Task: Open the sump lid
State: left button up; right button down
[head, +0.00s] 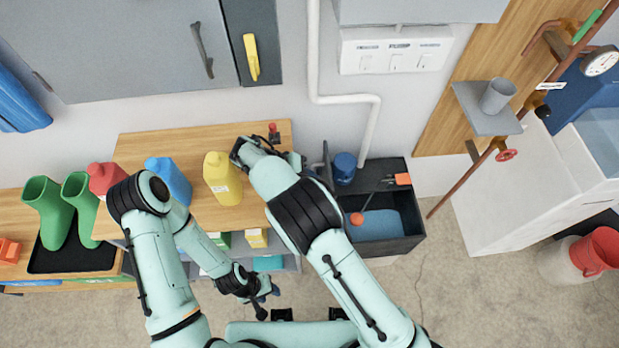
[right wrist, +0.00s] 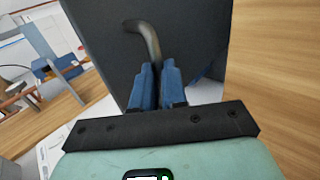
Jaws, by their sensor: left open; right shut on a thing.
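The sump is a dark box (head: 417,228) on the floor at right of centre in the head view. Its top is open over blue water (head: 377,224). A dark panel, apparently the lid, stands up at its left side, seen nearly edge-on (head: 327,163). The right wrist view shows a dark panel (right wrist: 100,42) with a bent grey handle (right wrist: 147,42). My right gripper's blue fingers (right wrist: 157,85) are shut on that handle. In the head view my right arm hides most of this gripper. My left gripper (head: 265,298) is open, low and left of the sump.
A wooden shelf (head: 200,215) with red, blue and yellow jugs (head: 222,178) lies left of my right arm. A red float ball (head: 357,219) and a blue cylinder (head: 344,166) are at the sump. The concrete floor (head: 470,295) at lower right is clear.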

pick_arm(q)
jog(key=shift+f, duration=0.1)
pick_arm(e)
jog(key=shift+s+a+f+y, duration=0.2)
jog(key=shift+a+f, duration=0.15)
jog(key=shift+a, duration=0.15)
jog(key=shift+s+a+f+y, duration=0.15)
jog(key=shift+a+f, duration=0.15)
jog(key=shift+a, duration=0.15)
jog(key=c, duration=1.2)
grip_release()
jog(key=shift+o, duration=0.2)
jog(key=shift+w+a, duration=0.15)
jog(key=shift+a, duration=0.1)
pick_arm(q)
jog(key=shift+a, duration=0.15)
pick_arm(e)
jog(key=shift+r, duration=0.1)
jog(key=shift+d, duration=0.1)
pick_arm(q)
jog(key=shift+w+r+p, duration=1)
jog(key=shift+w+r, duration=0.15)
jog(key=shift+r, duration=0.1)
pick_arm(e)
jog(key=v, duration=1.3)
jog(key=shift+r, duration=0.15)
pick_arm(q)
jog(key=shift+s, duration=0.1)
pick_arm(e)
jog(key=shift+d, duration=0.1)
